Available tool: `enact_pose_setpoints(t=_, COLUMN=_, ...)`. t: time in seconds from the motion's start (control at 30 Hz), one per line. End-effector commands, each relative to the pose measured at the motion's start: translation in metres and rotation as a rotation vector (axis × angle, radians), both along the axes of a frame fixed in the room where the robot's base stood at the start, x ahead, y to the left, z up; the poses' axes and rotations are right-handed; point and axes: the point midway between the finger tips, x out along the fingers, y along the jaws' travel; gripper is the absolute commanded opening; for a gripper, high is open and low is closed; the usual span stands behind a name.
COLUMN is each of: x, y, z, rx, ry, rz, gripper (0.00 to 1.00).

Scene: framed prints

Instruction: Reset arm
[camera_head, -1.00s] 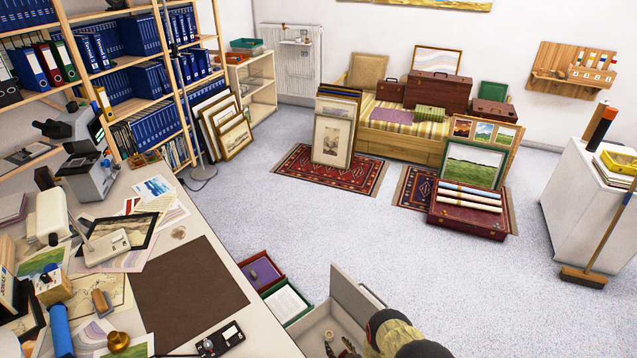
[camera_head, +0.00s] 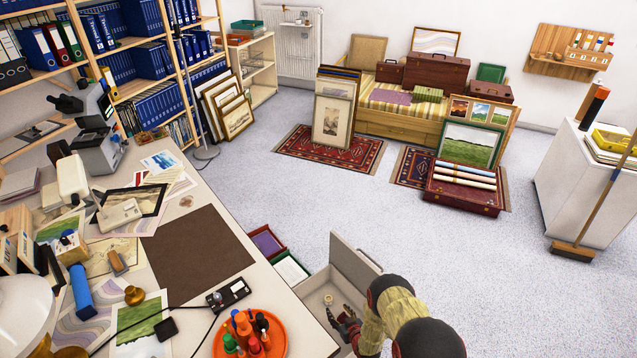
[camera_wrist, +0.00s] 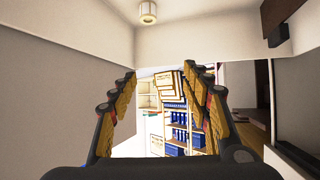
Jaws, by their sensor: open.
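My gripper (camera_head: 341,314) is open and empty, low inside an open pale box or drawer (camera_head: 318,283) at the end of the desk. In the wrist view, my two fingers (camera_wrist: 160,75) stand apart with nothing between them. A small pale roll-like item (camera_head: 328,299) lies on the box's floor, just beyond the fingers and apart from them. It also shows at the top of the wrist view (camera_wrist: 148,12). My arm hides part of the box's right side.
The box's raised lid or panel (camera_head: 355,268) stands close to my arm. The desk (camera_head: 270,280) is left, with an orange tray (camera_head: 275,325) of bottles near its edge. Red and green boxes (camera_head: 290,268) stand beside it. The carpet (camera_head: 460,260) to the right is clear.

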Motion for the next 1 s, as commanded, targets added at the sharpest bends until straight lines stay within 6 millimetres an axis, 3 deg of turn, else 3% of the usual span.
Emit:
enact_pose_setpoints(t=0.27, x=0.055, y=-0.011, z=0.064, rx=-0.04, ry=0.022, rz=-0.029, gripper=0.48)
enact_pose_setpoints(t=0.4, x=0.089, y=-0.021, z=0.123, rx=-0.07, ry=0.045, rz=-0.055, gripper=0.48)
enact_pose_setpoints(t=0.6, x=0.119, y=-0.039, z=0.221, rx=-0.112, ry=0.094, rz=-0.103, gripper=0.48)
enact_pose_setpoints(t=0.77, x=0.123, y=-0.053, z=0.302, rx=-0.136, ry=0.132, rz=-0.143, gripper=0.48)
enact_pose_setpoints(t=1.0, x=0.097, y=-0.074, z=0.418, rx=-0.159, ry=0.194, rz=-0.203, gripper=0.48)
